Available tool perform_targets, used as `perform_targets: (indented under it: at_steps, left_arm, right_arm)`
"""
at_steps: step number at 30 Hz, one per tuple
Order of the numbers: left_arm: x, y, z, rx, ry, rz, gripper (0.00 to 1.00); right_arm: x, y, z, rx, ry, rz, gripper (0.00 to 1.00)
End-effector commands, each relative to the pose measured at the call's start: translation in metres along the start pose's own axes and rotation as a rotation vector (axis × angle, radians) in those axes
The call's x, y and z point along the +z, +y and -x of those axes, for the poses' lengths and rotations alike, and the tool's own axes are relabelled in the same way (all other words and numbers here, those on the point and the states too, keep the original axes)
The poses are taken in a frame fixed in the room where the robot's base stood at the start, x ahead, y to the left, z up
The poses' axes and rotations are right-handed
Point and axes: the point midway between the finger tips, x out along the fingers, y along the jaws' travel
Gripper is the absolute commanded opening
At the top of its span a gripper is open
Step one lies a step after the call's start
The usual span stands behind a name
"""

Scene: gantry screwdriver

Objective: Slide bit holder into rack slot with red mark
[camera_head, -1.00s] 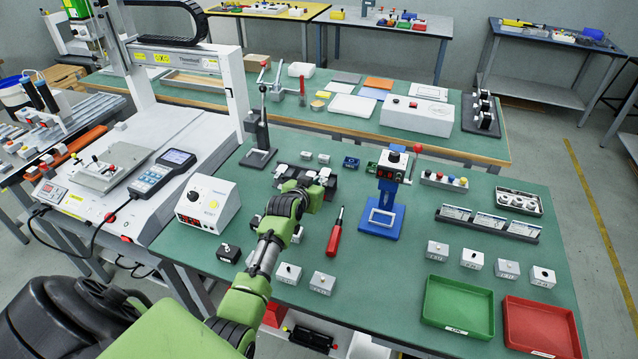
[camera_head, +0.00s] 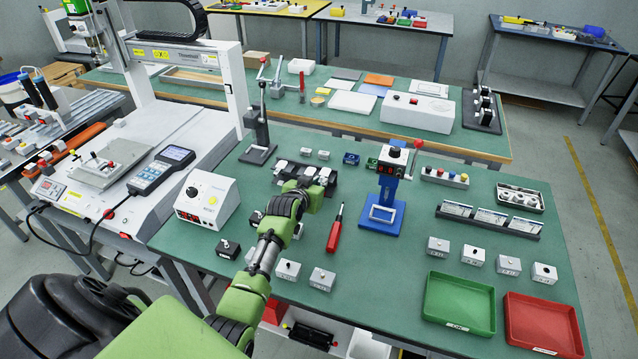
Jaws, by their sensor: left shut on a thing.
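A black rack (camera_head: 328,174) with pale pieces along it lies on the green table behind the red screwdriver. My left gripper (camera_head: 311,189) reaches in from the lower left, at the front edge of the rack, and covers part of it. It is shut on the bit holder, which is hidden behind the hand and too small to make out. I cannot make out the red mark or tell whether the holder is inside a slot. My right gripper is not in view.
A red-handled screwdriver (camera_head: 335,231) lies right of my left arm. A blue press stand (camera_head: 381,215) stands further right, and a white control box (camera_head: 207,200) to the left. Small grey boxes (camera_head: 322,279) sit in front. Green (camera_head: 459,327) and red trays (camera_head: 541,345) are at front right.

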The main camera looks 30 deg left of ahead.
Motion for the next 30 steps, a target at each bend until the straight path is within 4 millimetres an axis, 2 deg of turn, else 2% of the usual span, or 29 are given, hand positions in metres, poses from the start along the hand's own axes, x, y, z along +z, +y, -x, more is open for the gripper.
perform_targets:
  at_steps: [30]
  left_arm:
    - [0.010, -0.001, -0.005, 0.000, 0.000, 0.000, 0.00]
  right_arm:
    - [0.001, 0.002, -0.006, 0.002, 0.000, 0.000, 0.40]
